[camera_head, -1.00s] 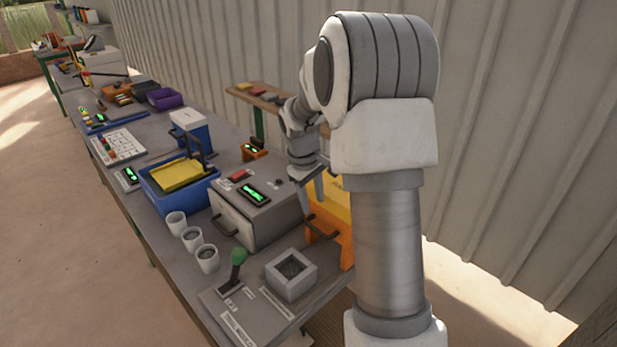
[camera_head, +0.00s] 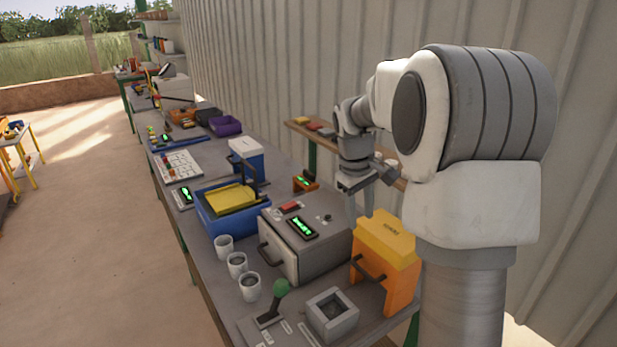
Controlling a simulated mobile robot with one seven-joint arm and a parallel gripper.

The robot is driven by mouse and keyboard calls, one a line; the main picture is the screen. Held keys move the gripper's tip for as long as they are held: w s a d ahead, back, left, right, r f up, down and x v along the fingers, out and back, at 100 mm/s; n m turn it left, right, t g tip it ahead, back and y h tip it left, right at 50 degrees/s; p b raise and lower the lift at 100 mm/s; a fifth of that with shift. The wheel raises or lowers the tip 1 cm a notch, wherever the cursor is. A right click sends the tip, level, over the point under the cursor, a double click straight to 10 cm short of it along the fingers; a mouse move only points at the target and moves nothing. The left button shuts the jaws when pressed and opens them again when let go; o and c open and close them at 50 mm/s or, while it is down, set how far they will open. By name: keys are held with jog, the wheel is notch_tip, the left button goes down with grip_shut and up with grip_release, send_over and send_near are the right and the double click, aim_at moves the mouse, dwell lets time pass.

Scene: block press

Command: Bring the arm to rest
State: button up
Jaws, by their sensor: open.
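My arm rises at the right of the head view and bends back over the bench. My gripper (camera_head: 361,212) points down, open, with nothing seen between its fingers. It is behind the orange and yellow box (camera_head: 386,262) and to the right of the grey machine with a green display (camera_head: 308,243). Its fingertips are partly hidden by these things, so I cannot tell how high they are above the bench.
A square grey mould (camera_head: 332,314), a green-knobbed lever (camera_head: 281,288) and several white cups (camera_head: 237,264) stand at the near end. A blue bin (camera_head: 213,219) with a yellow tray is beyond. A narrow shelf (camera_head: 340,150) runs along the corrugated wall behind my gripper.

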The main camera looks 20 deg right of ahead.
jog(key=s+a+r+m+t, duration=0.1)
jog(key=s+a, duration=0.3)
jog(key=s, duration=0.4)
jog(key=s+a+r+m+t+y, duration=0.1)
jog(key=s+a+r+t, duration=0.1)
jog(key=s+a, duration=0.3)
jog(key=s+a+r+m+t, duration=0.2)
jog(key=s+a, duration=0.3)
jog(key=s, duration=0.7)
jog(key=shift+r+y, duration=0.4)
jog(key=shift+r, duration=0.3)
